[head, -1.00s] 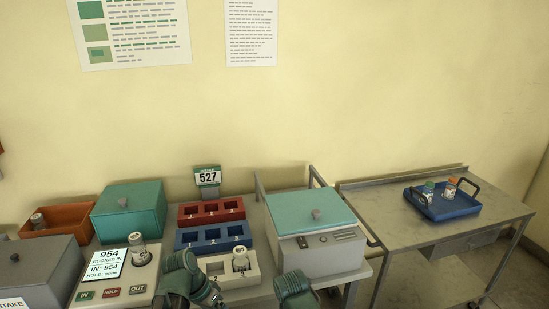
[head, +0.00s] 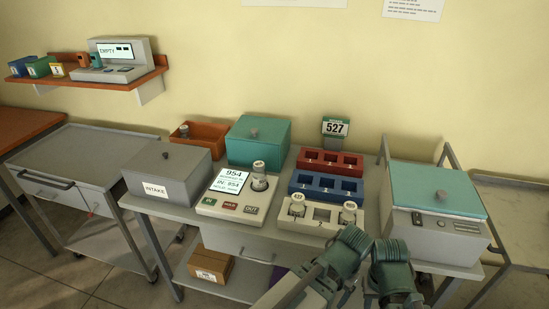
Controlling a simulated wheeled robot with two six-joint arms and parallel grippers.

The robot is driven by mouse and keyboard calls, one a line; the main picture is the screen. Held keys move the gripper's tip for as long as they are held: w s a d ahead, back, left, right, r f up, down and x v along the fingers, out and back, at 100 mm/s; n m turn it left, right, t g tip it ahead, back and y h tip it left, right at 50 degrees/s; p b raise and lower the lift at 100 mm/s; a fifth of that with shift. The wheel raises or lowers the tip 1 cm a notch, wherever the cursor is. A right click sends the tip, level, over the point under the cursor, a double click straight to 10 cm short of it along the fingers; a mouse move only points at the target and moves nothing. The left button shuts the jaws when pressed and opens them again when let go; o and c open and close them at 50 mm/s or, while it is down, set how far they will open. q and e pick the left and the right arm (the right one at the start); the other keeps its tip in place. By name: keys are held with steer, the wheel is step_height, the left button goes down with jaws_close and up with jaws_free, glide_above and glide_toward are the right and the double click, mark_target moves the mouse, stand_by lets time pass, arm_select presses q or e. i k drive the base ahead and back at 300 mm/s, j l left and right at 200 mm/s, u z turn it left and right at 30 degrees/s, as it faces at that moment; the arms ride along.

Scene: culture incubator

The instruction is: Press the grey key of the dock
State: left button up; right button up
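The dock (head: 210,207) is a pale sloped box on the middle table, with a lit screen (head: 232,180) reading 954 and IN: 954. A capped bottle (head: 259,177) stands on its right part. Along its front are a green key (head: 209,202), a red key (head: 229,206) and a grey key (head: 250,210) labelled OUT. My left gripper (head: 349,246) is right of the dock, in front of the white rack, well apart from the keys. My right gripper (head: 391,262) is beside it, further right. The fingertips of both are too unclear to tell open from shut.
A white rack (head: 322,225) holds two bottles, with blue (head: 326,195) and red (head: 330,168) racks behind it. A grey INTAKE box (head: 166,170) stands left of the dock. A teal-lidded machine (head: 437,220) stands right. Front of the dock looks clear.

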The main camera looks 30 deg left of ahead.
mark_target(255, 210)
steer(key=u, duration=1.2)
